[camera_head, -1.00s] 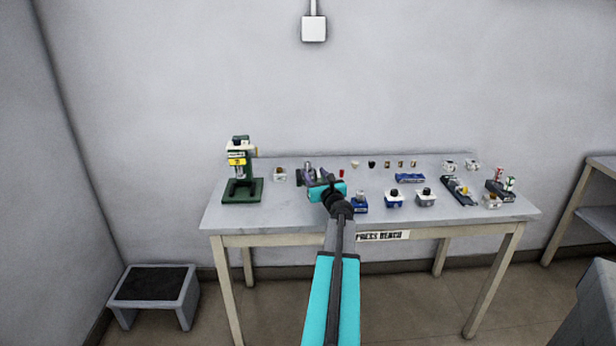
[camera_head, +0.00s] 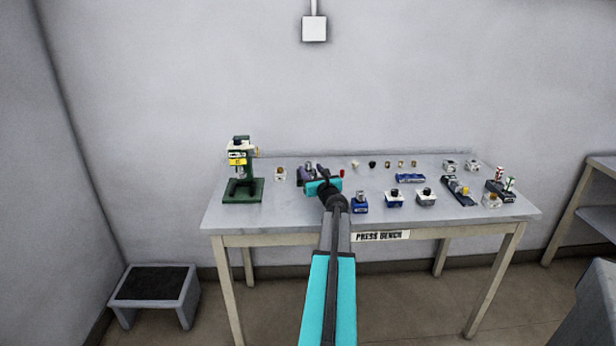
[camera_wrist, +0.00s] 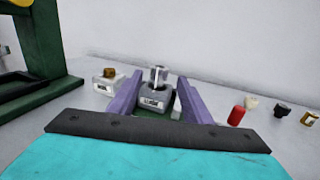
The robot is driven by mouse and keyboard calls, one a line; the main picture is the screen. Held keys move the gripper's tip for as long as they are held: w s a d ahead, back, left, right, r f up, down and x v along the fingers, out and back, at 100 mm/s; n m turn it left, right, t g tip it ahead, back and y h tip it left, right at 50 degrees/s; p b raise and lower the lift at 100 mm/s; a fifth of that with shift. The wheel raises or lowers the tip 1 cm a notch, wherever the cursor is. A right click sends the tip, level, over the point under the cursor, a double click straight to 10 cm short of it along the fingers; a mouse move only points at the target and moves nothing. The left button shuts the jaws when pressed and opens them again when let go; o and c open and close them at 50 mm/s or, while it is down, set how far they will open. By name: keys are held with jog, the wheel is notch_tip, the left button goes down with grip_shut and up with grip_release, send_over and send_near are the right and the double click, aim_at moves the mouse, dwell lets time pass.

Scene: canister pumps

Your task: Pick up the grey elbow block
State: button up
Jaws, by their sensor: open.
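The grey elbow block (camera_wrist: 158,94) stands on the bench in the wrist view, a grey block with a label on its front and a shiny upright metal part on top. My gripper (camera_wrist: 158,100) has its two purple fingers apart, one on each side of the block in the picture. I cannot tell whether they touch it. In the head view my gripper (camera_head: 310,175) is over the left part of the bench, and it largely hides the block there.
A green press (camera_head: 241,175) stands left on the bench (camera_head: 285,216). A white block with a brass top (camera_wrist: 108,80) is left of my gripper. A red cylinder (camera_wrist: 237,115) and small parts are right. Blue and white blocks (camera_head: 394,199) stand farther right.

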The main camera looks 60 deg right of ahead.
aim_at(309, 168)
jog(key=shift+x, duration=1.9)
jog(key=shift+a, duration=0.1)
jog(key=shift+c, duration=0.6)
grip_shut()
